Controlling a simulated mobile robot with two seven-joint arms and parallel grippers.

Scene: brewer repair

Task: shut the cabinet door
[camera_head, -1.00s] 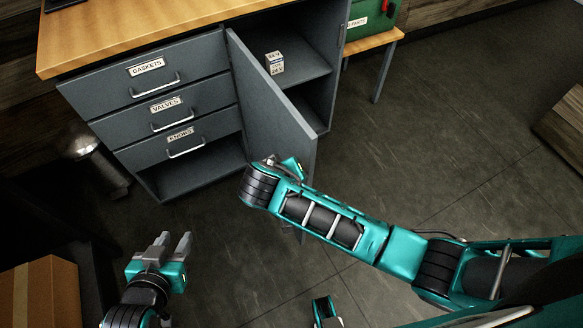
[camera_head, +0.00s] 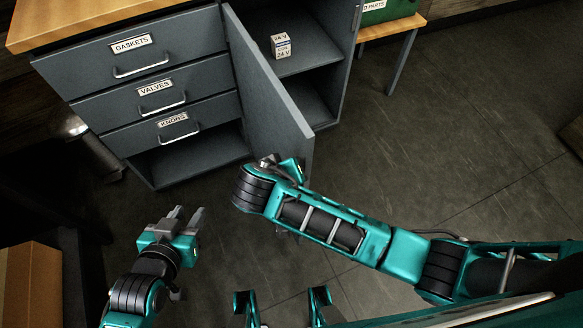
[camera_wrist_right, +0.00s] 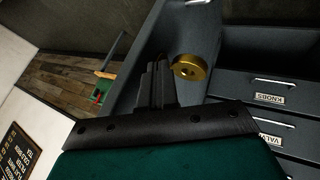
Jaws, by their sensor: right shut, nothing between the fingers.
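The grey cabinet door (camera_head: 268,95) stands open, swung out from the cabinet between the drawers and the open shelves. My right arm reaches in from the right, and its wrist is beside the lower outer edge of the door; the head view mostly hides its fingers. In the right wrist view my right gripper (camera_wrist_right: 157,82) is shut and empty, close to a grey panel; whether it touches is unclear. My left gripper (camera_head: 184,220) is open and empty, in front of the cabinet's lower left, clear of the door.
Drawers labelled gaskets, valves and knobs (camera_head: 172,121) are closed. A small 24 V box (camera_head: 281,46) sits on the shelf. A brass round piece (camera_wrist_right: 192,68) shows near the fingers. A green case (camera_head: 388,10) stands on a bench. Floor at right is clear.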

